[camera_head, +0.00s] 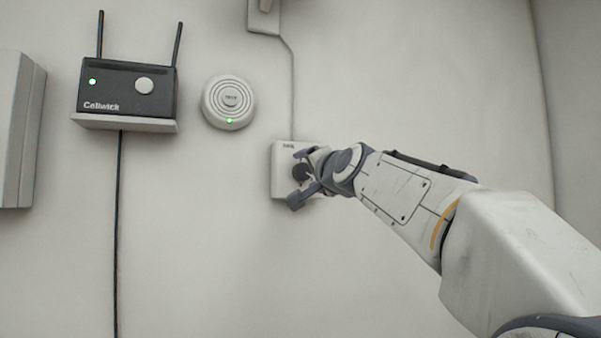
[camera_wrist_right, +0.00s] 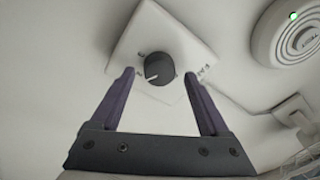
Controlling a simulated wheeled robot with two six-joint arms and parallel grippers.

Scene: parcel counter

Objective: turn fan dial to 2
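The fan control is a pale square plate (camera_head: 281,181) on the wall, partly covered by my right gripper in the head view. Its black round dial (camera_head: 301,171) shows beside the fingers. In the right wrist view the plate (camera_wrist_right: 181,33) is tilted, and the dial (camera_wrist_right: 159,69) has a white pointer line. Small marks surround the dial but are too small to read surely. My right gripper (camera_wrist_right: 160,85) is open, with its two dark fingers on either side of the dial and visible gaps between. My left gripper is not in view.
A black router (camera_head: 125,92) with two antennas sits on a small shelf at left. A round white detector (camera_head: 228,102) with a green light is beside it. A grey box (camera_head: 17,130) is at the far left. The wall below is clear apart from a cable.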

